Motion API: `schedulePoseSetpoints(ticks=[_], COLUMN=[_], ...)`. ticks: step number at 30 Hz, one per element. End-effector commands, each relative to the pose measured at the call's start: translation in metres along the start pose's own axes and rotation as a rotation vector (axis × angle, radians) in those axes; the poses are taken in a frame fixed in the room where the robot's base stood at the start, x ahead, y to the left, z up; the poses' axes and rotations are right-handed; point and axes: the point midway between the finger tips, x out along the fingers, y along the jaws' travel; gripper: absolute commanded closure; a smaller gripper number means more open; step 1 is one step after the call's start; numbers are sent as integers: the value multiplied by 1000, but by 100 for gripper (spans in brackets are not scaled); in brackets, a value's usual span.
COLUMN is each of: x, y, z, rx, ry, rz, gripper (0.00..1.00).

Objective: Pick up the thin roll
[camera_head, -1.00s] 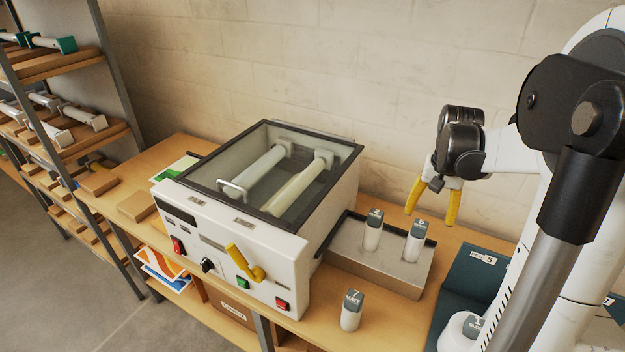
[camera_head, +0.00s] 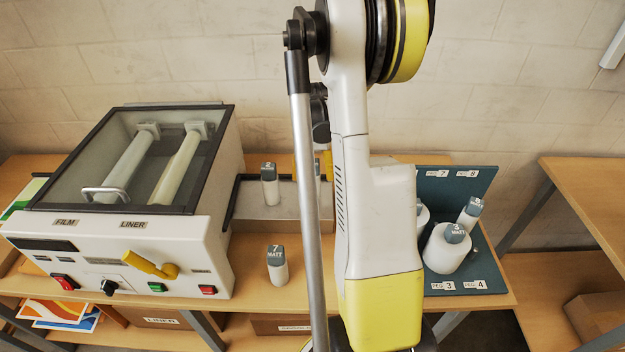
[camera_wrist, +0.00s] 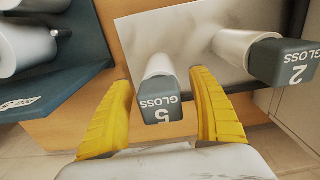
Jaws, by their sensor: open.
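In the wrist view a thin white roll with a grey cap marked "5 GLOSS" (camera_wrist: 160,98) stands on a metal block (camera_wrist: 185,40). My gripper (camera_wrist: 160,80) is open, with one yellow finger on each side of this roll; I cannot tell whether either touches it. A second thin roll, marked "2 GLOSS" (camera_wrist: 284,62), stands to the right. In the head view my arm hides most of the gripper and the 5 roll; the 2 roll (camera_head: 269,185) shows on the block. Another thin roll, "7 MATT" (camera_head: 277,262), stands on the bench in front.
The laminator (camera_head: 118,235) stands left of the block, with its clear lid down. Right of my arm, a dark peg board (camera_head: 465,285) holds several rolls, including a thick one marked "3 MATT" (camera_head: 447,252). A shelf unit (camera_head: 590,200) stands at the far right.

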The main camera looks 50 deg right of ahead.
Motion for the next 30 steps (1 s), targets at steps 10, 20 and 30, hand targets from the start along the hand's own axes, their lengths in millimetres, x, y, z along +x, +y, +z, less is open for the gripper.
schedulePoseSetpoints(ticks=[10,20,30], x=[16,15,-1], y=[0,0,0], z=[1,1,1], rx=[0,0,0], ry=[0,0,0], rz=[0,0,0], gripper=[35,90,90])
